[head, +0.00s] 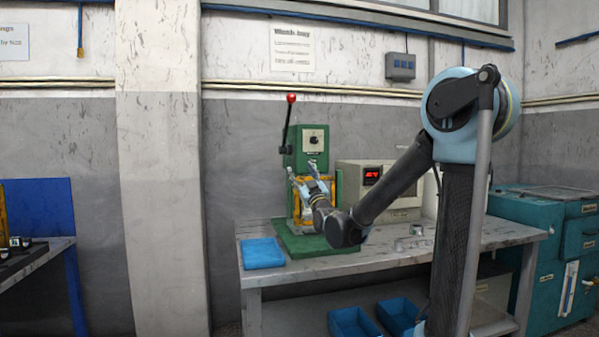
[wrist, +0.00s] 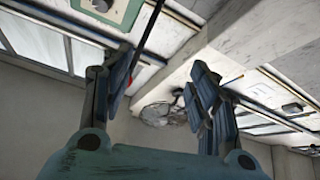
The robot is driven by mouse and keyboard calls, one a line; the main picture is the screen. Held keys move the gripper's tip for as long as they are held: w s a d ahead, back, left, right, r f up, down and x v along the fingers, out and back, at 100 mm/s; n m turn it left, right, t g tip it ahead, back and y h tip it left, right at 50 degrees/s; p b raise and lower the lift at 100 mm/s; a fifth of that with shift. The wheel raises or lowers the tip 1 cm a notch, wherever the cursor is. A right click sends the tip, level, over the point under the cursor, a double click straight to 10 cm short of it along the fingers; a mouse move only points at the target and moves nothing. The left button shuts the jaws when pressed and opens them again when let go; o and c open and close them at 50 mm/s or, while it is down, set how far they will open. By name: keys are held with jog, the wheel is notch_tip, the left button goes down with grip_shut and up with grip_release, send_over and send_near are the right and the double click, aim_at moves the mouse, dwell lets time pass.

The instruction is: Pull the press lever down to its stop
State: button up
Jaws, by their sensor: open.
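The green press (head: 308,142) stands at the back of the bench. Its black lever (head: 287,124) rises steeply from the press's left side, with a red knob (head: 291,98) on top. My gripper (head: 302,169) is in front of the press, well below the knob in the picture. In the wrist view my gripper (wrist: 162,85) has its fingers spread with nothing between them. The dark lever rod (wrist: 151,30) runs down toward the left finger there, and a bit of red knob shows beside that finger. I cannot tell whether they touch.
The press stands on a green base (head: 300,243) on the bench (head: 400,251). A blue cloth-like item (head: 262,253) lies at left, and a box with a red display (head: 372,174) stands at right. Small metal parts (head: 416,230) lie near it. Blue bins (head: 352,322) are below.

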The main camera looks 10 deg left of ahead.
jog(key=v, duration=0.7)
jog(key=shift+d+f, duration=0.15)
jog(key=shift+s, duration=0.1)
